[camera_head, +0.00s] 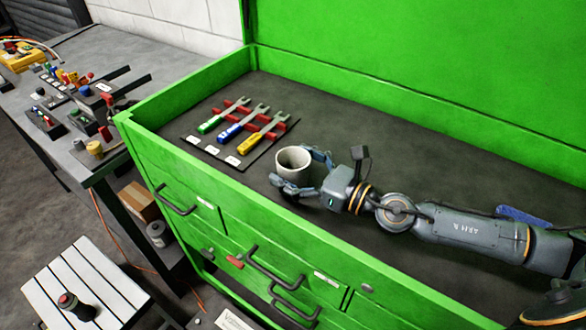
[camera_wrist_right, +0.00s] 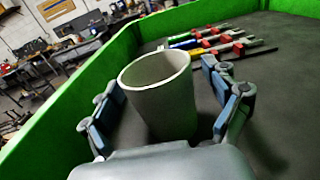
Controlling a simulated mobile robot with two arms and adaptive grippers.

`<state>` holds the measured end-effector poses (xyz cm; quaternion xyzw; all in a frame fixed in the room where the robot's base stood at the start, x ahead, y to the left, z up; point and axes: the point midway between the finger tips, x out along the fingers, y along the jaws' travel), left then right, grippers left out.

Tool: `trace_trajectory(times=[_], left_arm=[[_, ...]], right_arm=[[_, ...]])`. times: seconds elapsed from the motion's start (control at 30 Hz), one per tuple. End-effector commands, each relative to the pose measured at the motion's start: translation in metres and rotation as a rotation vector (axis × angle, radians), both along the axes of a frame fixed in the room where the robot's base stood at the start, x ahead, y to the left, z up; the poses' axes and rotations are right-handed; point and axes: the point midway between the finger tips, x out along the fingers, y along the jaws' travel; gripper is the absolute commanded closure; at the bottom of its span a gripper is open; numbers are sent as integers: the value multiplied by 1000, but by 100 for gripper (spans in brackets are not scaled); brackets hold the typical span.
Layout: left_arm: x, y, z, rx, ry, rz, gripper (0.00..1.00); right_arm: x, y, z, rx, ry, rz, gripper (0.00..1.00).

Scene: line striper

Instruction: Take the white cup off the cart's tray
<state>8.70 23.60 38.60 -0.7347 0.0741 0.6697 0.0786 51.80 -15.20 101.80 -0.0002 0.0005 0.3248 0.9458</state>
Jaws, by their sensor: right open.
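The white cup (camera_head: 293,163) stands upright on the dark tray (camera_head: 400,190) on top of the green cart. My right gripper (camera_head: 305,170) is open, with one finger on each side of the cup. In the right wrist view the cup (camera_wrist_right: 160,95) sits between the two open fingers of the gripper (camera_wrist_right: 165,110). Gaps show between the cup and the fingers there. Part of the cup's handle shows behind its rim. My left gripper is not in view.
Several wrenches with coloured handles (camera_head: 232,127) lie in a red rack left of the cup. Green walls (camera_head: 190,85) edge the tray. A workbench (camera_head: 95,45) with small parts stands at the left.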

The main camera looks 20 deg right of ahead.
Motion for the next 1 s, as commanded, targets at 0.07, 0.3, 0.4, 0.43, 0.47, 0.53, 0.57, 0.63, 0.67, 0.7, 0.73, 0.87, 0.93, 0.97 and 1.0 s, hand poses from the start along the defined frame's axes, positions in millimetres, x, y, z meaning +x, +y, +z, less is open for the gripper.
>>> trace_trajectory(times=[0.07,0.3,0.4,0.43,0.47,0.53,0.57,0.63,0.67,0.7,0.73,0.87,0.93,0.97,1.0], left_arm=[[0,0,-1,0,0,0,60],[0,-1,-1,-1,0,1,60],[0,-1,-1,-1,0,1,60],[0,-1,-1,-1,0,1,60],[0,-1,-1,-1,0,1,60],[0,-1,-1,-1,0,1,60],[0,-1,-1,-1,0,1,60],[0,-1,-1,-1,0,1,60],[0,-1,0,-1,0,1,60],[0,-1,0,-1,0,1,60],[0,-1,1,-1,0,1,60],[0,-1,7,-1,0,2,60],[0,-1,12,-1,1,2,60],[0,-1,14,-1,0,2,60],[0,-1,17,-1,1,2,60]], right_arm=[[0,0,-1,0,0,0,12],[0,0,-1,0,0,0,51],[-1,0,-1,0,0,0,71],[-1,0,-1,0,0,0,71],[-1,0,0,0,0,0,71],[-1,0,0,0,0,0,71],[-1,0,0,0,0,0,71],[-1,0,0,0,0,0,71],[-1,0,0,0,0,0,71],[-1,0,2,1,-1,0,71],[0,0,3,1,-1,0,71],[0,0,14,0,-3,2,71],[0,0,24,-1,-3,2,71],[0,0,30,-1,-5,2,71],[0,0,38,-1,-5,2,71]])
